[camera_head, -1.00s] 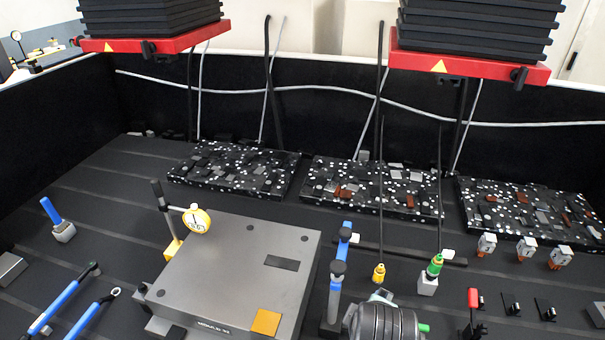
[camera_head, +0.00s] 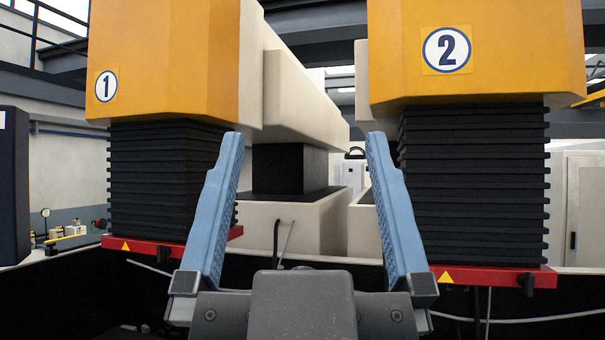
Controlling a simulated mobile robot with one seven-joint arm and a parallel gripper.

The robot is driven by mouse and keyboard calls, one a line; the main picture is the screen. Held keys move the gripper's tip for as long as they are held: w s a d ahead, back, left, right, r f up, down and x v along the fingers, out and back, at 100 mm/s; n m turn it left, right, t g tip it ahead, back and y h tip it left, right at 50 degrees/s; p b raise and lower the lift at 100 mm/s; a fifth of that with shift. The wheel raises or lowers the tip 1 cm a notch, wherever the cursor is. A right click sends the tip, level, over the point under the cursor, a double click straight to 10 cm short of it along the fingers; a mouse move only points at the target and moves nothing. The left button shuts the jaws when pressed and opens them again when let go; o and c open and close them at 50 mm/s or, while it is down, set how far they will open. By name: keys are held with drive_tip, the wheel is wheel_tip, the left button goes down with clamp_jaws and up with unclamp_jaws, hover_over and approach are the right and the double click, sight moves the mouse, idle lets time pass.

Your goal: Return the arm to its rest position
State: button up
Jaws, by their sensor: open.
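My gripper (camera_head: 304,150) stands upright in the lower middle of the head view, close to the camera. Its two blue ribbed fingers point up and are spread wide apart, with nothing between them. Its grey body shows at the bottom edge. The rest of my arm is hidden below the picture.
Behind my gripper hang two yellow machine heads, number 1 (camera_head: 170,60) at left and number 2 (camera_head: 475,50) at right. Each has a black bellows and a red base plate (camera_head: 490,279). A dark tank wall runs below. The work table is out of view.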

wheel_tip(320, 180, down, 9)
drive_tip(key=b, duration=0.8)
drive_tip(key=shift+b, duration=0.3)
drive_tip(key=shift+w+a, duration=0.1)
